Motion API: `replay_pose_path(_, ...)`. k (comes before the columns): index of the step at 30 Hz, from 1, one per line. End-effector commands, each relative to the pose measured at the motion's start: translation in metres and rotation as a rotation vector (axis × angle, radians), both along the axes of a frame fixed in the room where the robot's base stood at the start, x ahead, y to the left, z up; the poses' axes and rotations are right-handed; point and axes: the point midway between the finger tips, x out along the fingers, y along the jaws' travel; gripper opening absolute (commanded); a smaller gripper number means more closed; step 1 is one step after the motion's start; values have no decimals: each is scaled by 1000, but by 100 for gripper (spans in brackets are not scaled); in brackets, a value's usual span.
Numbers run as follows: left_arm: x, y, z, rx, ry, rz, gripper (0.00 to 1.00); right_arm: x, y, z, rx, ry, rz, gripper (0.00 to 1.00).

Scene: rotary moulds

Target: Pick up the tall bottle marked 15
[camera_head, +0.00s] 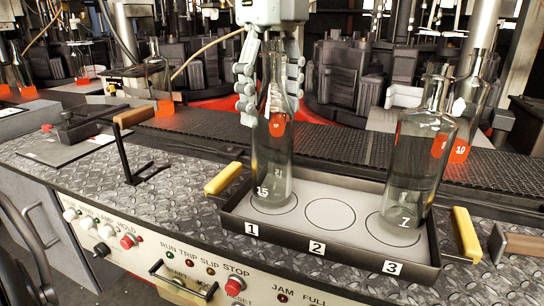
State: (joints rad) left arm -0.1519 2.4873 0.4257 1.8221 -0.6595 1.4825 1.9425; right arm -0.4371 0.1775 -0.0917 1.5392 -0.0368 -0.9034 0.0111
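The tall clear bottle marked 15 (271,160) stands upright on the circle at position 1 of the tray (330,248). My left gripper (270,110) comes down from above, with one finger on each side of the bottle's neck and shoulder. Its fingers are spread, and a gap shows between them and the narrow neck. Whether a fingertip touches the shoulder is unclear. My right gripper is not in view.
A wider bottle marked 7 (411,165) stands at position 3; position 2 is empty. A bottle marked 10 (468,110) stands on the dark conveyor (340,150) behind. Yellow tray handles (223,178) and a lever (133,150) flank the tray.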

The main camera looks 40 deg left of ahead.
Motion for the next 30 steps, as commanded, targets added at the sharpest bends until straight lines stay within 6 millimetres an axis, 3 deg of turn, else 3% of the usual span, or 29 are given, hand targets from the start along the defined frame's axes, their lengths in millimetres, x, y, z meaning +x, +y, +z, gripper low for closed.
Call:
replay_pose_path(2,0,0,0,0,0,0,52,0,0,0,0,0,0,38)
replay_pose_path(15,0,0,0,0,0,0,0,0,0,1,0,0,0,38)
replay_pose_path(30,1,0,13,0,-4,2,0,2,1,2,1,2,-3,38)
